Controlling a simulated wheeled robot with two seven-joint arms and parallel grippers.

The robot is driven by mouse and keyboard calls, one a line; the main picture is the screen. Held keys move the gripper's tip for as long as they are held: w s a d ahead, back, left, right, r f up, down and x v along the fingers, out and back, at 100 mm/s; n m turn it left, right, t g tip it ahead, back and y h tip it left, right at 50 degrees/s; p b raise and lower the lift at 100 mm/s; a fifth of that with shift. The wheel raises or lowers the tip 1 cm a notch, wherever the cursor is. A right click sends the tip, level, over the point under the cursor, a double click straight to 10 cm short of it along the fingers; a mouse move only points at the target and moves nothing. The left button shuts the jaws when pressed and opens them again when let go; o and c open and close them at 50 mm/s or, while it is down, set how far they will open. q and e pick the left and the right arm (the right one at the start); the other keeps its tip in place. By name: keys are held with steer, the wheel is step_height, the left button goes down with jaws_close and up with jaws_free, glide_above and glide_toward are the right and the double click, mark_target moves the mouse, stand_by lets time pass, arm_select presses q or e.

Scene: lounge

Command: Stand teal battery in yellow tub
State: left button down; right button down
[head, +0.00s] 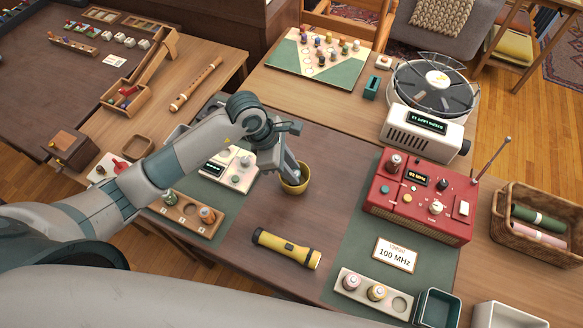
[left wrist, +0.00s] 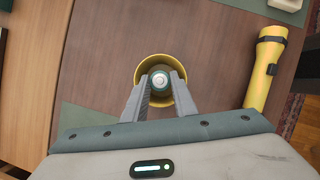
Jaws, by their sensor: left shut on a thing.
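The yellow tub (head: 302,187) stands on the dark middle of the table. My left gripper (head: 291,174) reaches down to its mouth. In the left wrist view, my left gripper (left wrist: 160,88) is shut on the teal battery (left wrist: 159,80), whose pale round end faces the camera. The battery lies inside the outline of the yellow tub (left wrist: 142,70). Its lower end is hidden, so I cannot tell whether it touches the tub's floor. In the head view the gripper and tub hide the battery. My right gripper is not in view.
A yellow flashlight (head: 287,248) lies in front of the tub. A wooden battery holder (head: 184,214) stands to the left, beside a cream device (head: 229,170). A red radio (head: 419,196) stands to the right. Bare tabletop lies between tub and radio.

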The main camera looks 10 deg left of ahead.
arm_select(q)
steer(key=c, duration=1.7)
jaws_free()
steer(key=shift+r+p, duration=0.2)
steer(key=shift+p, duration=0.1)
steer(key=shift+a+r, duration=0.1)
steer(key=shift+r, duration=0.05)
steer(key=shift+b+v, duration=1.45)
steer(key=shift+v, duration=4.35)
